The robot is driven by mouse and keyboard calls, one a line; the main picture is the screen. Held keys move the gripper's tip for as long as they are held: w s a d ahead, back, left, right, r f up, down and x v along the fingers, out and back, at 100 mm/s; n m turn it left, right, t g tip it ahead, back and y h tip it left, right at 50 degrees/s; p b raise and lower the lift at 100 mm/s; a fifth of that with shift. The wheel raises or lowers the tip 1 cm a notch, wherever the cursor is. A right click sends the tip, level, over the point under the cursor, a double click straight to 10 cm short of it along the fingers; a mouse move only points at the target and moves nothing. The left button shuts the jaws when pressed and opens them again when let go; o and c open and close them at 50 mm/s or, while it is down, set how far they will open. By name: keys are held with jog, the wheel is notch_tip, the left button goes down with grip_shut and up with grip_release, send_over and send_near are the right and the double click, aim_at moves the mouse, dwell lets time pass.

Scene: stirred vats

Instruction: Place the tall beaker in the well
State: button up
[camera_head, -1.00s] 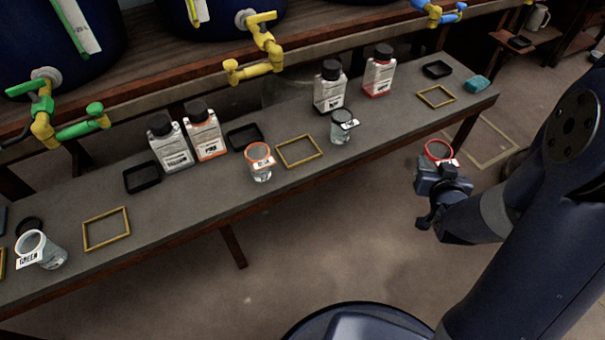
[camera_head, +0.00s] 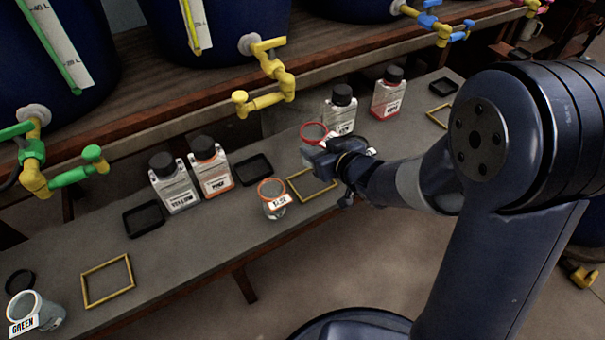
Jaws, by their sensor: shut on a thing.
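My gripper (camera_head: 322,156) is shut on a clear beaker with a red rim (camera_head: 314,127) and a white label. It holds the beaker upright above the bench, just behind a yellow frame (camera_head: 311,184). The gripper hides most of the beaker's body, so its height is hard to judge. A shorter-looking beaker with an orange rim (camera_head: 272,198) stands on the bench to the left of that frame. A beaker labelled GREEN (camera_head: 38,315) stands at the lower left. Shallow black square trays lie at the left (camera_head: 143,219) and middle (camera_head: 253,170); which one is the well is unclear.
White bottles stand behind, including one labelled yellow (camera_head: 175,188) and an orange-marked one (camera_head: 211,170). A yellow tap (camera_head: 265,85) juts from a blue vat above the bench. Another yellow frame (camera_head: 107,280) lies empty at left.

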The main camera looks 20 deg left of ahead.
notch_tip(320, 180, down, 10)
jog(key=b, duration=0.4)
jog(key=shift+b, duration=0.3)
jog(key=shift+f, duration=0.2)
jog(key=o, duration=1)
jog(key=shift+r, duration=0.1)
jog(key=shift+c, duration=0.2)
jog(key=shift+r, duration=0.15)
jog(key=p+v, duration=0.3)
jog(key=v, duration=0.9)
